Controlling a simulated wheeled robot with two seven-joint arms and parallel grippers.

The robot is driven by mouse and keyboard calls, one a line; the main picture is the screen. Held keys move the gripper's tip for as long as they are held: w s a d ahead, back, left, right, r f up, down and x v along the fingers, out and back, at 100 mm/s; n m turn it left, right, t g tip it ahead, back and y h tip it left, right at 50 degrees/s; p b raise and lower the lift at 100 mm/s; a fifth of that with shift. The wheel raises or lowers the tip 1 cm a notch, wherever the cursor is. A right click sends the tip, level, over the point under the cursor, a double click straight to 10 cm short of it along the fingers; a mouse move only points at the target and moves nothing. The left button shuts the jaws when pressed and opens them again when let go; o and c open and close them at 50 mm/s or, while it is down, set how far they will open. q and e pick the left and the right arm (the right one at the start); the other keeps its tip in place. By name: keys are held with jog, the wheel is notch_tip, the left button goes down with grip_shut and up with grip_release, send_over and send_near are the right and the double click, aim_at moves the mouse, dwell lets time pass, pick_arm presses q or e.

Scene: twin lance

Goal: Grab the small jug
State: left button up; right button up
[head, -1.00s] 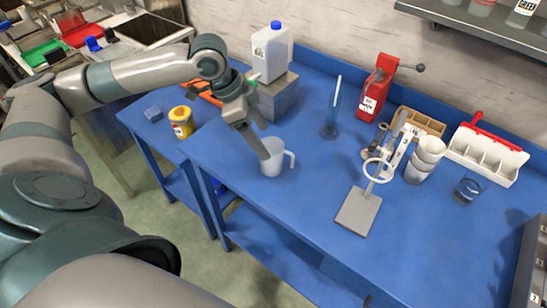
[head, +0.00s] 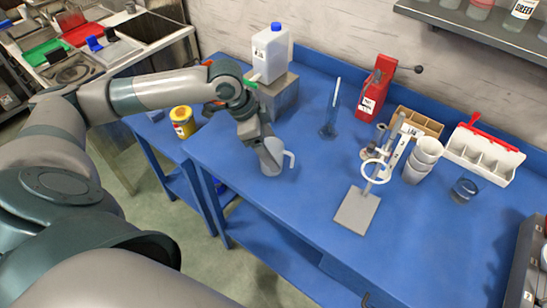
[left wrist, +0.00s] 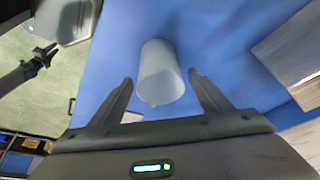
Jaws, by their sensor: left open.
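The small jug (head: 272,163) is a pale, translucent cup with a side handle, standing upright on the blue table in the head view. My left gripper (head: 266,158) comes down over it from the back left and hides part of its body. In the left wrist view the jug (left wrist: 160,74) lies ahead between the two fingers of my left gripper (left wrist: 161,84), which are open with a gap on each side. A small dark gripper (left wrist: 38,62), seemingly my right one, shows far off at the left of that view; its jaws are too small to read.
Behind the jug a white canister (head: 271,54) with a blue cap stands on a grey block (head: 280,95). A yellow tin (head: 182,122) is at the left. The table's front is clear.

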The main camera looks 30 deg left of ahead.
pick_arm(q)
jog(key=c, duration=0.9)
jog(key=shift+c, duration=1.3)
